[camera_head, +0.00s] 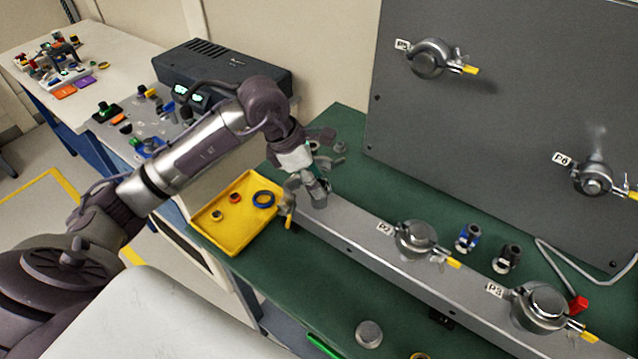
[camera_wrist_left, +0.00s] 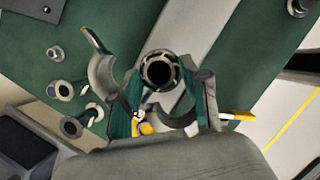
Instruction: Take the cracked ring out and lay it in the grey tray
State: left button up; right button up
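My left gripper (camera_head: 308,180) is low over the far end of the grey rail (camera_head: 345,232). In the left wrist view its fingers (camera_wrist_left: 160,100) are apart, with no ring visible between them. A round metal pipe mouth (camera_wrist_left: 158,72) with a dark hole lies just beyond the fingertips. A metal clamp (camera_wrist_left: 104,72) hangs open around it, its halves spread to both sides. I cannot make out a cracked ring; the mouth's rim is too small to judge. I cannot pick out the grey tray with certainty. My right gripper is not in view.
A yellow tray (camera_head: 218,240) with small coloured rings stands left of the rail. Closed clamps P2 (camera_head: 415,240) and P3 (camera_head: 540,305) sit along the rail. A dark upright panel (camera_head: 500,120) stands behind. Loose metal fittings (camera_wrist_left: 72,127) lie on the green bench.

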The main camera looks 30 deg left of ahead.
pick_arm(q)
jog(key=shift+c, duration=1.4)
